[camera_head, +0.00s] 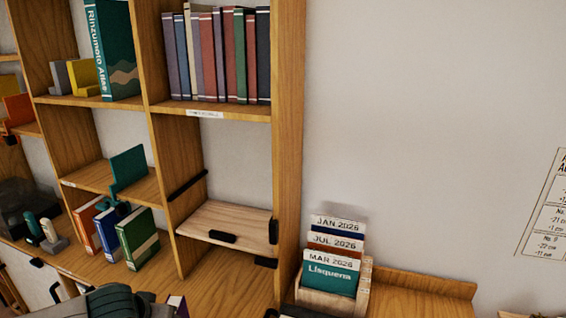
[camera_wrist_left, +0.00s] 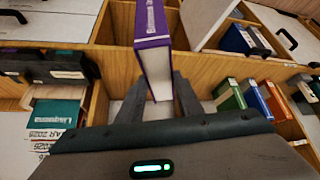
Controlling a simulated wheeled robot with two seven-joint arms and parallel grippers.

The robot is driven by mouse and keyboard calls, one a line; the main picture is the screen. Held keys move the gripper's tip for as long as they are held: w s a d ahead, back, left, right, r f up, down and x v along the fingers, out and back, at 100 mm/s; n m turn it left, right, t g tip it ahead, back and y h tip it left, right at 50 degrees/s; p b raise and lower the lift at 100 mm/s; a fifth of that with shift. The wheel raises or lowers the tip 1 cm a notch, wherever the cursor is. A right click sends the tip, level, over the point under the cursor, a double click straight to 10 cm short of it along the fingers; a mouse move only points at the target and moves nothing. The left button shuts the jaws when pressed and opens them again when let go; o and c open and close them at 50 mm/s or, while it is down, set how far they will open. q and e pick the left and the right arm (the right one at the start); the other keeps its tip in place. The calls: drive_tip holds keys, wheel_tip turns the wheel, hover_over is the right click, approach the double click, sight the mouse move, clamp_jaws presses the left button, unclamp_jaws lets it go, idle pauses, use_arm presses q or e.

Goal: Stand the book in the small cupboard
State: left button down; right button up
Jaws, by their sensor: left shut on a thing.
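A purple book (camera_wrist_left: 153,45) with a pale page edge is held between the fingers of my left gripper (camera_wrist_left: 157,92) in the left wrist view. In the head view my left gripper (camera_head: 150,299) is at the bottom left, and only a small purple corner of the book (camera_head: 178,304) shows beside it. The book is in front of the shelf unit, below the compartments. A pale wooden panel (camera_head: 228,214) with black handles sits in the lower middle compartment; I cannot tell for sure that this is the small cupboard. My right gripper is not clearly in view.
Orange, blue and green books (camera_head: 141,240) stand left of the panel, near a teal bookend (camera_head: 128,166). A row of books (camera_head: 219,55) fills the shelf above. A wooden card holder (camera_head: 363,285) with dated cards stands to the right.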

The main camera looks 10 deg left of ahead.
use_arm(q)
drive_tip(key=w+d+r+m+h, duration=0.1)
drive_tip(key=d+r, duration=0.5)
drive_tip(key=d, duration=0.2)
drive_tip(key=w+d+r+m, duration=0.1)
drive_tip(key=w+d+r, duration=0.1)
drive_tip(key=d+r, duration=0.55)
wheel_tip(320, 180, down, 10)
drive_tip(key=d+b, duration=0.1)
drive_tip(key=b, duration=0.8)
drive_tip(key=shift+f, duration=0.25)
drive_tip(key=shift+d+r, duration=0.1)
drive_tip(key=shift+r, duration=0.05)
idle(0.9)
